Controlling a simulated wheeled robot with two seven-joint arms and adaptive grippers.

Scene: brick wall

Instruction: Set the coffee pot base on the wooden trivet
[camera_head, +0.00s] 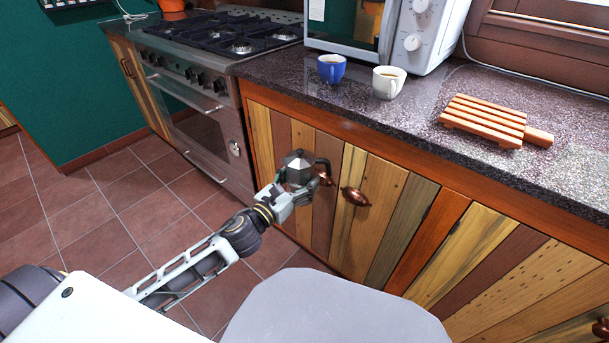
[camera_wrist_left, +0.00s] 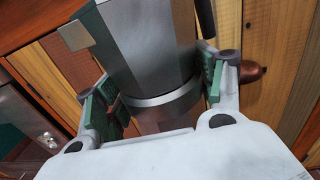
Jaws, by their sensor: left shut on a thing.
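The silver coffee pot (camera_head: 299,166) is in my left gripper (camera_head: 296,192), in front of the wooden cabinet doors and below the countertop. Its dark handle points right. In the left wrist view, the pot's faceted metal body (camera_wrist_left: 145,45) stands between the green-padded fingers of the left gripper (camera_wrist_left: 158,105), which are shut on it near a round band. The wooden trivet (camera_head: 486,120), slatted with a short handle at its right, lies on the countertop at the right. Nothing rests on it. My right gripper is not in view.
The speckled countertop (camera_head: 440,150) is clear around the trivet. A blue cup (camera_head: 331,69) and a white cup (camera_head: 388,82) stand to its left, before a white microwave (camera_head: 424,30). A stove (camera_head: 195,95) stands at the left. Cabinet knobs (camera_head: 355,196) stick out near the pot.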

